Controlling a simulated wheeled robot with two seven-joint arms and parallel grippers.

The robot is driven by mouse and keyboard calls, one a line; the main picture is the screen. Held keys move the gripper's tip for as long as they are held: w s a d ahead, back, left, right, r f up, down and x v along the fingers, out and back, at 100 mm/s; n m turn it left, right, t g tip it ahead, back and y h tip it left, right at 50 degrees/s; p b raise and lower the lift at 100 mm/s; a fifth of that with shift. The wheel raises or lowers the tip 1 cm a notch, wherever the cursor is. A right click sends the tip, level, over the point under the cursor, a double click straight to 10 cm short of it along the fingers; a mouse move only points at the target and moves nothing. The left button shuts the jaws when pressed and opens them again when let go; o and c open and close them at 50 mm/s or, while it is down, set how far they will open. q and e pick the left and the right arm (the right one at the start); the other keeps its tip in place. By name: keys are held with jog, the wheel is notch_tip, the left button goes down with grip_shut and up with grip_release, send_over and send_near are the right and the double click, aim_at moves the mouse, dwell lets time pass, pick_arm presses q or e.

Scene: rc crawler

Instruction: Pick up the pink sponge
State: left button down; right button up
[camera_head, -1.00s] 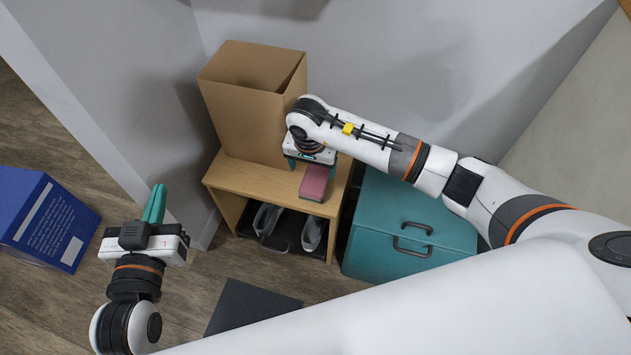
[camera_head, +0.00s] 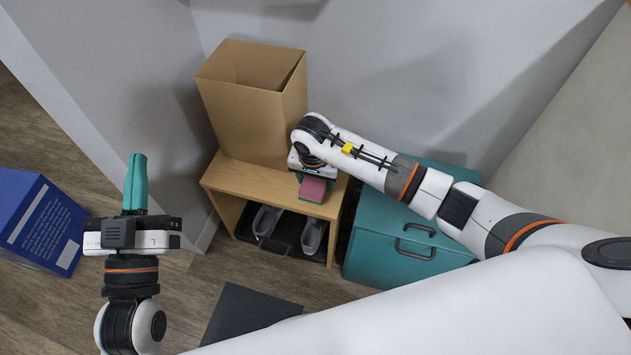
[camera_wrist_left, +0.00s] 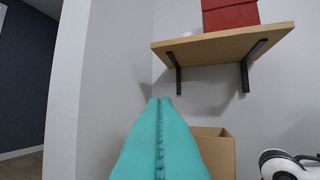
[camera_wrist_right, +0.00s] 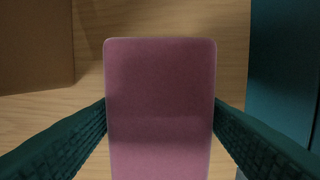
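The pink sponge (camera_head: 313,189) stands on the wooden shelf unit near its front right, beneath my right gripper (camera_head: 314,178). In the right wrist view the pink sponge (camera_wrist_right: 160,110) fills the middle. The two teal fingers of my right gripper (camera_wrist_right: 160,125) lie against its left and right sides with no gap visible; their tips are hidden behind it. The gripper looks shut on it. My left gripper (camera_head: 136,160) is raised at the left, far from the sponge. In the left wrist view its fingers (camera_wrist_left: 161,105) are together and empty.
A cardboard box (camera_head: 255,105) stands open on the shelf unit (camera_head: 240,178), left of my right gripper. Grey shoes (camera_head: 312,235) sit below. A teal cabinet (camera_head: 390,250) stands right. A blue box (camera_head: 35,220) is at the far left. A wall shelf (camera_wrist_left: 220,45) holds a red box (camera_wrist_left: 230,14).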

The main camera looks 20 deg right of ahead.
aim_at(315, 180)
jog(key=c, duration=0.6)
jog(key=shift+r, duration=0.1)
